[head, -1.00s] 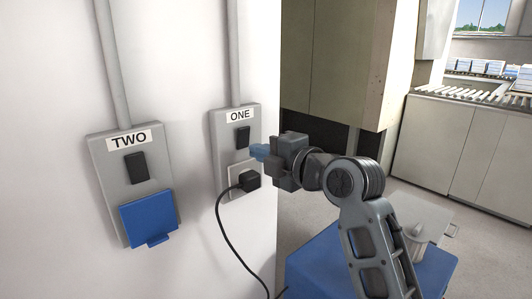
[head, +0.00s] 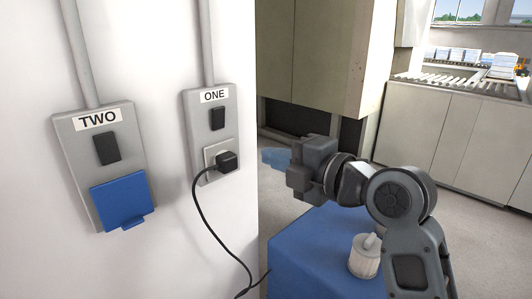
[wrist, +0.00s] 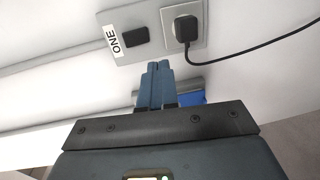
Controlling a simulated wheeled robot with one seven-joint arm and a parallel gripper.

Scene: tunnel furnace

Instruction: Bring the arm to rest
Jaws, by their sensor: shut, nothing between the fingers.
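My gripper (head: 272,158) is at the middle of the head view, to the right of outlet ONE and apart from the wall. Its blue fingers are together with nothing between them; they also show in the wrist view (wrist: 156,85), pointing towards the wall. My arm reaches in from the lower right. Outlet ONE (head: 203,105) has a black switch (head: 217,119) and a black plug (head: 228,162) seated in its socket. The plug also shows in the wrist view (wrist: 187,28).
Outlet TWO (head: 75,150) is on the wall at left, its blue cover (head: 120,200) down over the socket. A black cable (head: 212,232) hangs from the plug towards a blue box (head: 300,250). A white ribbed canister (head: 364,262) stands there. Cabinets and a roller conveyor (head: 450,80) are behind.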

